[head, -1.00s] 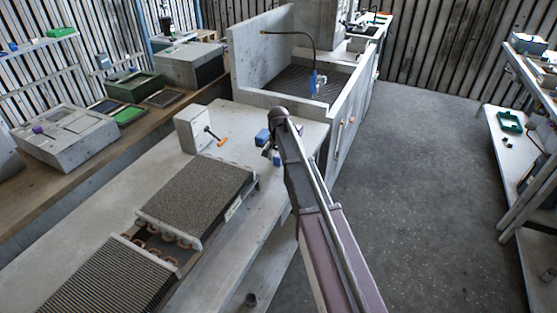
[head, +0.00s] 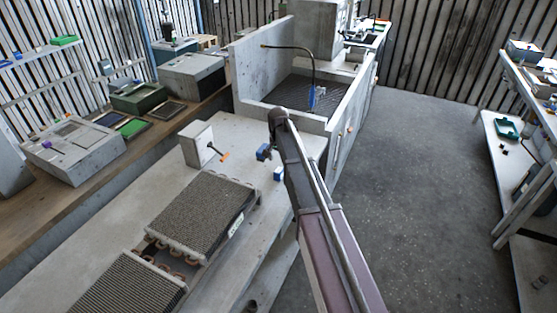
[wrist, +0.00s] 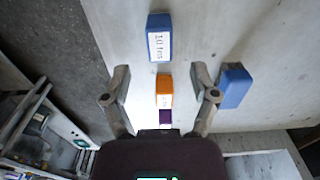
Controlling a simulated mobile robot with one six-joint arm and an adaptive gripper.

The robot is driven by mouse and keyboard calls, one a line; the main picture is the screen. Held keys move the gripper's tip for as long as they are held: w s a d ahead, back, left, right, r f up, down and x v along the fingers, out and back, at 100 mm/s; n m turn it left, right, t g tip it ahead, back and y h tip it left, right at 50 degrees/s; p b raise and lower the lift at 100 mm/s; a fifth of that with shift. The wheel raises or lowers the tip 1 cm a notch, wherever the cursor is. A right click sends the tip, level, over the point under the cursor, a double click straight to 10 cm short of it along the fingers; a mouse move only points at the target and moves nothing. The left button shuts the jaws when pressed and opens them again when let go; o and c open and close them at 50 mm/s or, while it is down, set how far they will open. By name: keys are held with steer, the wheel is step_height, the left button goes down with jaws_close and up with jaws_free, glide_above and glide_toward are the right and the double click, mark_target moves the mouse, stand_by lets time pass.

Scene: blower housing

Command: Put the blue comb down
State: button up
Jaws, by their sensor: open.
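A blue block with a white label (wrist: 159,38), which may be the blue comb, lies on the pale bench top, beyond my fingertips in the wrist view. A second, plain blue block (wrist: 234,85) is just right of my right finger. My gripper (wrist: 160,88) is open, its two fingers apart. An orange labelled piece (wrist: 164,90) shows between the fingers, with a purple piece (wrist: 165,117) below it; neither looks clamped. In the head view two blue blocks, one farther (head: 263,152) and one nearer (head: 278,174), are on the bench left of my arm. My fingers are hidden there.
Two finned coils, one nearer (head: 150,285) and one farther (head: 203,215), lie on the bench. A grey box with an orange-tipped rod (head: 196,145) stands behind. A walled basin (head: 300,92) is beyond. Open floor (head: 430,190) lies to the right.

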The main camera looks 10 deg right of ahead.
steer(key=shift+r+p, duration=1.6)
steer(key=shift+r, duration=0.35)
steer(key=s+n, duration=0.7)
steer(key=s, duration=2.2)
steer(key=shift+d, duration=0.1)
steer(key=shift+o, duration=0.5)
step_height(320, 180, up, 2)
steer(key=m+p, duration=0.2)
steer(key=m, duration=0.5)
glide_above(279, 170)
steer(key=shift+r, duration=0.2)
